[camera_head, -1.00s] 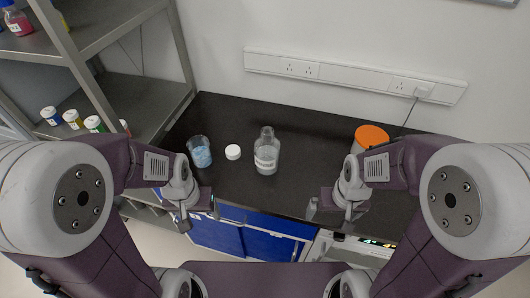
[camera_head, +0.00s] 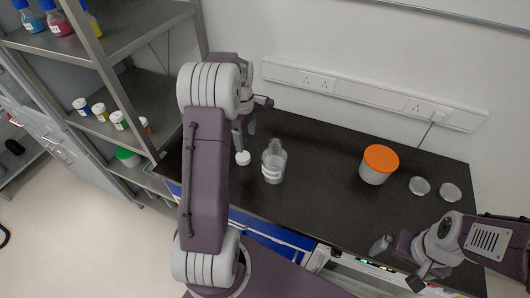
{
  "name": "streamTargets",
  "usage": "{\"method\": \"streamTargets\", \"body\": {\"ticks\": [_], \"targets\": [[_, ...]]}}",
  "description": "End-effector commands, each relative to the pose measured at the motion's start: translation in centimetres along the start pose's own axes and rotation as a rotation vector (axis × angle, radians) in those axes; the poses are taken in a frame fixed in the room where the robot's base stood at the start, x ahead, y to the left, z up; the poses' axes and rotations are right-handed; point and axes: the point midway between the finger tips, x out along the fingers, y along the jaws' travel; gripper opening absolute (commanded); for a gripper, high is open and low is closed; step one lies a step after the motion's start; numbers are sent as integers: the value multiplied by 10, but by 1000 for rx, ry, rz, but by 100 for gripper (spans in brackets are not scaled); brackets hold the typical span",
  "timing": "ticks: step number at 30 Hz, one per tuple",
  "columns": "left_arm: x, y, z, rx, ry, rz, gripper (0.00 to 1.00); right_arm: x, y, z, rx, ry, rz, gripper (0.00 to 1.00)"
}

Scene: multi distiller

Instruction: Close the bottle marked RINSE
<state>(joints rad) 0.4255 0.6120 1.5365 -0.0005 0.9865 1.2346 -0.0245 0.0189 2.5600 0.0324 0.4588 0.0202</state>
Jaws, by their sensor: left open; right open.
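A clear glass bottle (camera_head: 273,162) with a white label stands upright on the black bench. Its neck has no cap on it, and the label's print is too small to read. A white cap (camera_head: 242,158) lies on the bench just left of the bottle. My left gripper (camera_head: 244,133) is open and empty, right by the cap on its far side, fingers pointing down. I cannot tell whether it touches the cap. My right gripper (camera_head: 399,264) is open and empty at the bench's front edge on the right, well away from the bottle.
An orange-lidded tub (camera_head: 376,168) and two pale discs (camera_head: 434,188) are on the bench's right. A shelf (camera_head: 130,105) with small jars stands at left. The bench (camera_head: 325,165) between bottle and tub is clear. My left arm covers the bench's left end.

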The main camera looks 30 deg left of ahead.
Motion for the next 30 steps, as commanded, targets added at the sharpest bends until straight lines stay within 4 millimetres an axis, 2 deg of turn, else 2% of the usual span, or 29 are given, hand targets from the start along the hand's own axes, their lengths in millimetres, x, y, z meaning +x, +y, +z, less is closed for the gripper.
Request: {"method": "streamTargets", "body": {"ticks": [3, 11, 20, 30], "targets": [[2, -5, -10, -26, -3, -9, 71, -3, 0, 0, 0, 0, 0, 98], [3, -5, -9, -23, -3, -7, 71, -2, 0, 0, 0, 0, 0, 98], [38, -5, -9, -22, -3, -7, 71, -3, 0, 0, 0, 0, 0, 98], [42, -5, -8, -21, -3, -7, 71, -4, 0, 0, 0, 0, 0, 98]]}}
